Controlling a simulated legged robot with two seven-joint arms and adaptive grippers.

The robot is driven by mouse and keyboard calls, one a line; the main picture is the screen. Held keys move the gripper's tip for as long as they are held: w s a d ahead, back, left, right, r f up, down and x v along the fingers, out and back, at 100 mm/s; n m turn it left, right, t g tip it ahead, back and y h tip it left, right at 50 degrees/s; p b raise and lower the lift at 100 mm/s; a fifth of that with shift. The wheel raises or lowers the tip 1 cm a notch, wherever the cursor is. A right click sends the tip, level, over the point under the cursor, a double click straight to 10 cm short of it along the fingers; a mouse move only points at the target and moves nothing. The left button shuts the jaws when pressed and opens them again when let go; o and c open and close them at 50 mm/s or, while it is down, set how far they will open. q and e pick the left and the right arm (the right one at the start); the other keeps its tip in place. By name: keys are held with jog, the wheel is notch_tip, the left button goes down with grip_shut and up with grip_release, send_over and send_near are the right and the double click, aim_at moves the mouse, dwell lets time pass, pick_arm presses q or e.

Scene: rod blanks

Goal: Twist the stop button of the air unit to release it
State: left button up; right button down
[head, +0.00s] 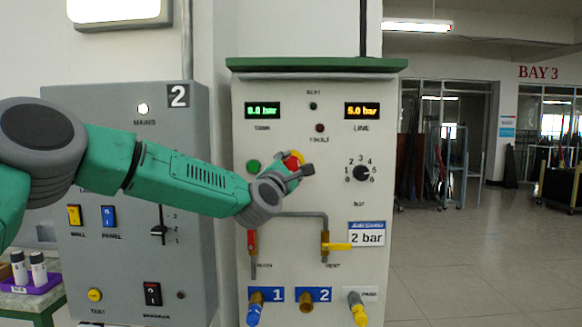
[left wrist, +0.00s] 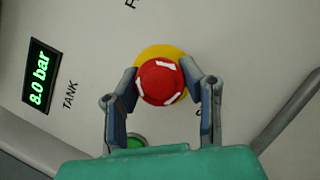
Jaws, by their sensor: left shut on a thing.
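The red stop button (left wrist: 160,83) with white marks on its face sits on a yellow disc (left wrist: 155,54) on the air unit's panel. My left gripper (left wrist: 160,85) has its two fingers on either side of the button, shut on it. In the head view the button (head: 292,160) is partly hidden by my left gripper (head: 298,172). The air unit (head: 345,230) is a pale cabinet with a green top. My right gripper is not in view.
A green button (head: 253,166) is close left of the stop button. A selector knob (head: 361,173), a yellow-handled valve (head: 335,246) and hose ports (head: 308,296) are on the same panel. The grey box marked 2 (head: 190,240) stands left. The floor at right is open.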

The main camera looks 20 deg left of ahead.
pick_arm(q)
jog(key=shift+a+r, duration=0.1)
jog(key=shift+r, duration=0.05)
dwell(0.3)
jog(key=o, duration=1.2)
jog(key=shift+w, duration=0.1)
jog(key=shift+w+f, duration=0.15)
jog(key=shift+f, duration=0.05)
jog(key=shift+s, duration=0.4)
jog(key=v, duration=1.1)
jog(key=shift+s+f, duration=0.1)
